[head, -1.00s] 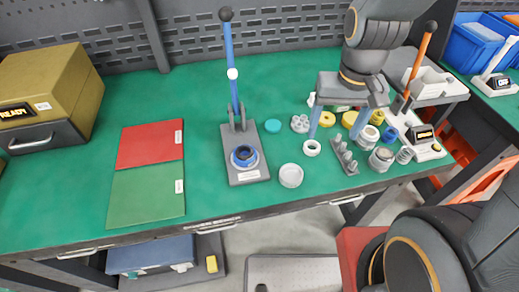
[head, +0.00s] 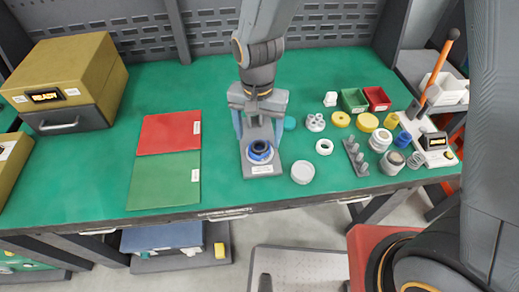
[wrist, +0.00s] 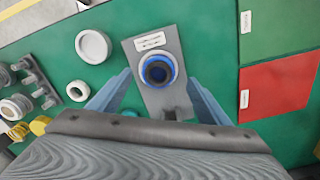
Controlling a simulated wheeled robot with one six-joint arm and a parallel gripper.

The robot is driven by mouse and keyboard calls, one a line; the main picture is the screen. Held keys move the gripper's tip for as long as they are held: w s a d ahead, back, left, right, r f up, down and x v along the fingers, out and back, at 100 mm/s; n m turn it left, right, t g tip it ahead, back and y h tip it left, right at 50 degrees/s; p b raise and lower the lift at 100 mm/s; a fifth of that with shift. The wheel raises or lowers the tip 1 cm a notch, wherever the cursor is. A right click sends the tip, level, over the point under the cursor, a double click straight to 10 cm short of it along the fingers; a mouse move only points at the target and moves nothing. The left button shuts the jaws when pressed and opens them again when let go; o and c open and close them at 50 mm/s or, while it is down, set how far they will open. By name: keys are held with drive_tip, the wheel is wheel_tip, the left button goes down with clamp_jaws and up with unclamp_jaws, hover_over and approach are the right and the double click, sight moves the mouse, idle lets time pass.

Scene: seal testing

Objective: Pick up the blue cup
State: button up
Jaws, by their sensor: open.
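In the wrist view the cup (wrist: 158,70) shows as a blue round piece with a dark middle, seen from above. My gripper (head: 258,130) is open and points down over the press, at or just behind the cup. In the wrist view its two blue-grey fingers (wrist: 159,84) stand on either side of the plate, apart from the cup. Their exact height above the cup is hard to tell.
A white round lid (head: 303,171) and a white ring (head: 324,146) lie right of the press. A pegged grey rack (head: 355,158), several jars and yellow rings stand farther right. Red (head: 169,132) and green (head: 163,181) mats lie left, with free bench between.

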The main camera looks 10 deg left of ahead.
sight(259, 147)
drive_tip(key=shift+d+f+p, duration=0.1)
drive_tip(key=shift+f+p, duration=0.7)
drive_tip(key=shift+f, duration=1.7)
drive_tip(key=c, duration=1.1)
